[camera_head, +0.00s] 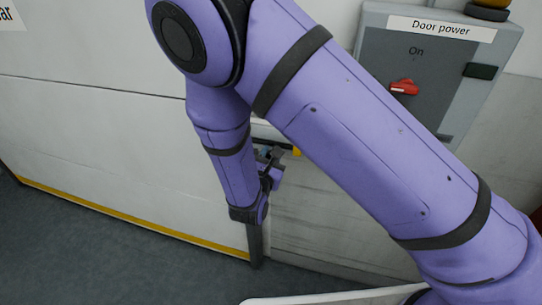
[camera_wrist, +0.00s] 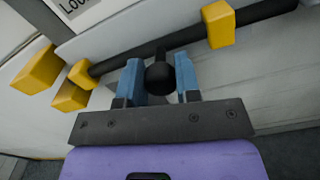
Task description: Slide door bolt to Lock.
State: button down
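The door bolt is a dark rod (camera_wrist: 255,20) running slantwise across the wrist view, with a round black knob (camera_wrist: 160,77) on it. My gripper (camera_wrist: 160,72) has one blue finger on each side of the knob, and the knob fills the gap between them; it looks shut on the knob. The rod passes through a yellow bracket (camera_wrist: 219,25) on the right and reaches another yellow bracket (camera_wrist: 76,91) on the left. A white label (camera_wrist: 88,12), partly cut off, shows "Loc" at top left. In the head view my gripper (camera_head: 270,165) is at the wall, and my arm hides most of the bolt.
A yellow block (camera_wrist: 35,68) stands at far left in the wrist view. In the head view, a grey "Door power" box (camera_head: 430,65) with a red switch (camera_head: 404,88) is on the right wall. The white door (camera_head: 110,130) has a yellow bottom strip. Floor at left is clear.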

jog(key=w+a, duration=0.2)
jog(key=a, duration=0.4)
jog(key=shift+w+a, duration=0.15)
jog(key=shift+a, duration=0.1)
jog(key=c, duration=0.9)
grip_release()
jog(key=shift+a, duration=0.15)
jog(key=shift+o, duration=0.5)
jog(key=v, duration=1)
jog(key=shift+s, duration=0.35)
jog(key=shift+r, duration=0.1)
